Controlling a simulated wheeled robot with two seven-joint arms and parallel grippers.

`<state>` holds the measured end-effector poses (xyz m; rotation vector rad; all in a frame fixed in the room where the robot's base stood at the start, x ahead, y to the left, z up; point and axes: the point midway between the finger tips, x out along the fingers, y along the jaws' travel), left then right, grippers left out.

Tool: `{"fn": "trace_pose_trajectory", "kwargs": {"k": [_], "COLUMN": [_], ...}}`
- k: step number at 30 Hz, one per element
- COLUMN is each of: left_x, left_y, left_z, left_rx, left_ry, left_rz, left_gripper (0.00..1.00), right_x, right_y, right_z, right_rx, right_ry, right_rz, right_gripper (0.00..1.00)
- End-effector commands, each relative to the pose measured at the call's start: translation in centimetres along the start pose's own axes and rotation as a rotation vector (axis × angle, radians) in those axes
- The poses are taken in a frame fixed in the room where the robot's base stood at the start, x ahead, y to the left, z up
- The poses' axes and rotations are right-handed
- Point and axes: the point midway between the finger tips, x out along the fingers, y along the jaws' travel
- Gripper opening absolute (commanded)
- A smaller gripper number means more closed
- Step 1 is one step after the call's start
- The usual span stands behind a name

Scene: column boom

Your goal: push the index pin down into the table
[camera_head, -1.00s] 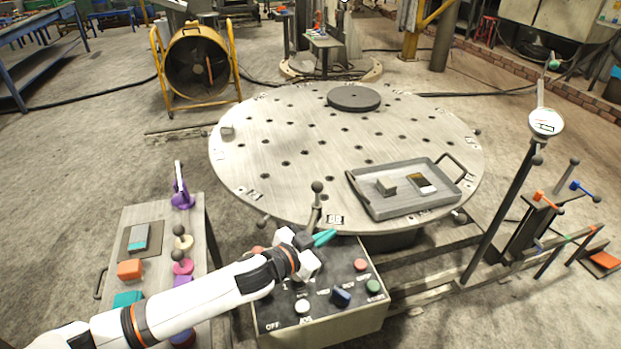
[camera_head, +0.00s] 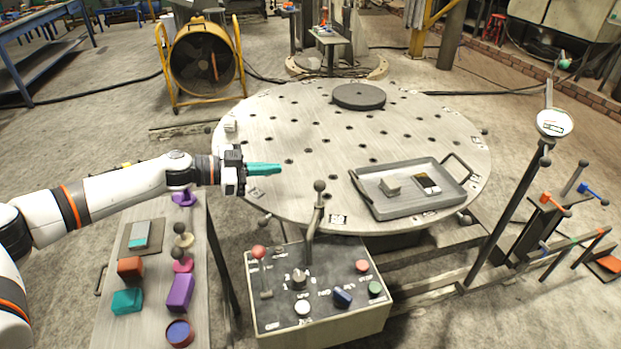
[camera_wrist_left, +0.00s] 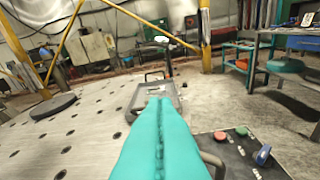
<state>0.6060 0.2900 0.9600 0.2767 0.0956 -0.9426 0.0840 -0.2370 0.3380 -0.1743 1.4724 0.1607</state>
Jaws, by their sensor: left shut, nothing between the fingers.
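In the left wrist view the shut teal fingers (camera_wrist_left: 158,101) point across the table towards the tray. My right gripper is not in view.
The control box (camera_head: 320,310) with a red-knobbed lever (camera_head: 260,268) and buttons stands in front of the table. A side bench (camera_head: 150,290) at left holds coloured parts.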

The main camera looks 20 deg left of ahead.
Motion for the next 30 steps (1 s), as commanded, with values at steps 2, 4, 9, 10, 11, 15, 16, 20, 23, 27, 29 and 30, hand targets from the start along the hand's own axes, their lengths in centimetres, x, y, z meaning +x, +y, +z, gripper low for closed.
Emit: {"fn": "trace_pose_trajectory", "kwargs": {"k": [2,4,9,10,11,15,16,20,23,27,29,30], "left_x": [0.1,0.4,2.6,3.2,3.8,6.9,7.6,10.2,10.6,10.9,11.0,11.0], "left_y": [0.0,0.0,-0.1,-0.1,-0.1,-0.1,-0.1,-0.1,-0.1,0.0,0.0,-0.1], "left_z": [0.0,0.0,0.2,0.2,0.2,0.2,0.2,0.1,-1.8,-3.2,-3.5,-3.7], "left_rx": [0.0,0.0,0.001,0.001,0.001,0.001,0.002,0.001,-0.002,-0.001,0.0,0.0], "left_ry": [-0.001,-0.001,-0.003,-0.004,-0.004,-0.004,-0.004,-0.003,0.002,-0.001,-0.001,-0.001], "left_rz": [0.0,-0.001,-0.002,-0.003,-0.003,-0.003,-0.003,-0.002,0.001,0.002,0.001,0.001], "left_gripper": [0.0,0.0,0.0,0.0,0.0,0.0,0.0,0.0,0.0,0.0,0.0,0.0], "right_x": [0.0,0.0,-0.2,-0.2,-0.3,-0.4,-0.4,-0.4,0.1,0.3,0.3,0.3], "right_y": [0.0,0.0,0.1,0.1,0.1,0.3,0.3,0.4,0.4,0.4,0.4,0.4], "right_z": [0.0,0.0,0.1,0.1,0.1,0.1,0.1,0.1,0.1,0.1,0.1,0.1], "right_rx": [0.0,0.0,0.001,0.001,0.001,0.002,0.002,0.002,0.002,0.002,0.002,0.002], "right_ry": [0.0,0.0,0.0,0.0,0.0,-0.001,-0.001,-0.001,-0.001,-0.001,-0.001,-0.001], "right_rz": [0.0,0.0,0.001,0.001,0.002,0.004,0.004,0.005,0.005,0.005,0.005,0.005], "right_gripper": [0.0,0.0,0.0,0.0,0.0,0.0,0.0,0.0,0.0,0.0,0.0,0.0]}}
